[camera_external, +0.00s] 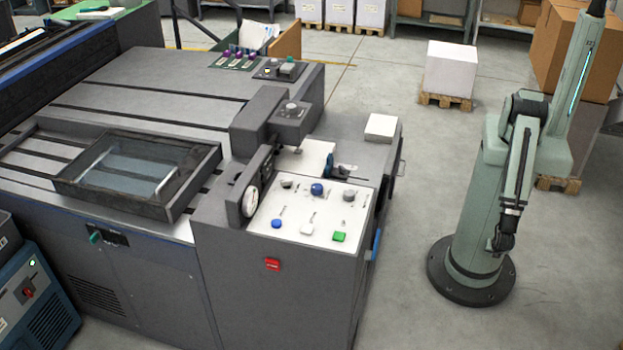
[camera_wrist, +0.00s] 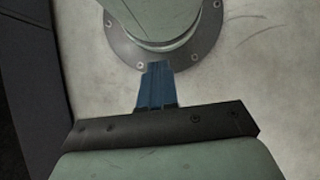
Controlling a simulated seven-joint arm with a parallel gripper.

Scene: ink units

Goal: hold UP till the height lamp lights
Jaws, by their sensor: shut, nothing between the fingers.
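The control panel (camera_external: 312,216) is a white sloped face on the grey machine. Its lower row has a blue button (camera_external: 276,223), a white button (camera_external: 307,230) and a green button (camera_external: 340,237). Its upper row has a blue knob (camera_external: 317,189) between two grey knobs. The labels are too small to read, so I cannot tell which control is UP or where the height lamp is. My gripper (camera_external: 503,241) hangs low by my base, well right of the panel. In the wrist view its blue fingers (camera_wrist: 157,69) are together and empty.
A round dial (camera_external: 250,201) stands at the panel's left, and a dark head (camera_external: 290,113) overhangs behind it. A red switch (camera_external: 272,264) is on the front face. A glass-topped frame (camera_external: 140,172) lies left. Clear floor separates my base from the machine.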

